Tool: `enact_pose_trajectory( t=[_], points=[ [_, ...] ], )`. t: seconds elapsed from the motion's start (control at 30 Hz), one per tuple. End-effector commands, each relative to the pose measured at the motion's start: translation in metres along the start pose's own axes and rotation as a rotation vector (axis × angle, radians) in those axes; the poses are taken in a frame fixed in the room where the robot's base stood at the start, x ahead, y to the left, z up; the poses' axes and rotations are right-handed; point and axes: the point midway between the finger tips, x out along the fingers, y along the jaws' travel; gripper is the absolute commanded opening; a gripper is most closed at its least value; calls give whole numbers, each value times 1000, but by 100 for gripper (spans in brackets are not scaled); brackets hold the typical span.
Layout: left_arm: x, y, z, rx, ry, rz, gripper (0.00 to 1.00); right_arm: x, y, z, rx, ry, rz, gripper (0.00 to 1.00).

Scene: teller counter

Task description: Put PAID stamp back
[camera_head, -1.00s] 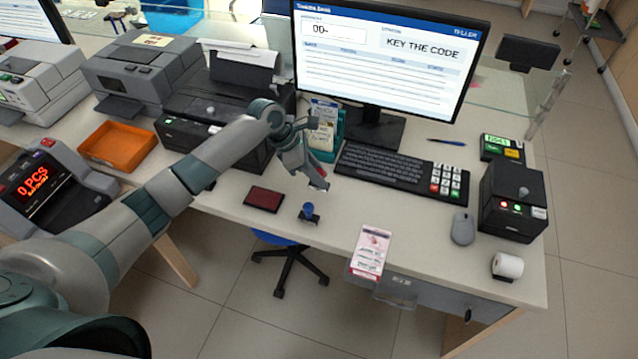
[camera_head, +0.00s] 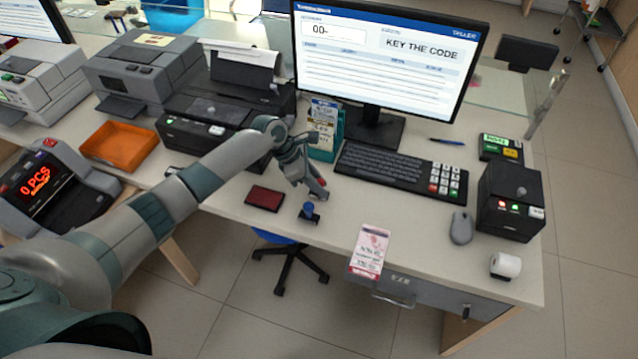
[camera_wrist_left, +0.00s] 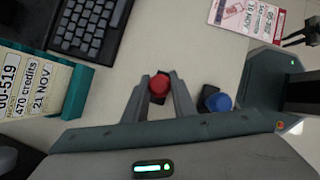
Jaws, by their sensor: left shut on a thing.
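My left gripper (camera_head: 314,190) is over the counter, in front of the ticket holder and behind the blue-topped stamp. In the left wrist view its fingers (camera_wrist_left: 160,92) are shut on a small stamp with a red round knob (camera_wrist_left: 159,84). I cannot read any word on it. The red knob also shows at the fingertips in the head view (camera_head: 318,194). A blue-topped stamp (camera_head: 309,212) stands upright near the front edge; it also shows beside the fingers in the left wrist view (camera_wrist_left: 218,102). A dark red ink pad (camera_head: 265,198) lies to its left.
The teal ticket holder (camera_head: 325,145) and the keyboard (camera_head: 395,170) stand close behind the gripper. A pink slip (camera_head: 370,250) lies at the front edge. A mouse (camera_head: 461,228) and a black box (camera_head: 510,200) are at the right. An orange tray (camera_head: 118,147) is at the left.

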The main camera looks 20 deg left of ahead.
Motion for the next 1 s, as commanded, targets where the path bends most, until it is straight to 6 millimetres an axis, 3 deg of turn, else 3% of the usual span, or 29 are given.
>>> enact_pose_trajectory(
  t=[0.03,0.1,0.57,0.77,1.0],
  points=[
    [0,0,0,0,0,0,31,0,0,0,0,0,0,23],
    [0,0,0,0,0,0,43,0,0,0,0,0,0,23],
    [-6,0,1,-1,1,0,43,2,0,0,0,0,0,23],
    [-28,1,0,1,0,2,43,6,0,0,0,0,0,23],
    [-69,1,0,1,0,2,43,14,0,1,0,0,0,23]
  ],
)
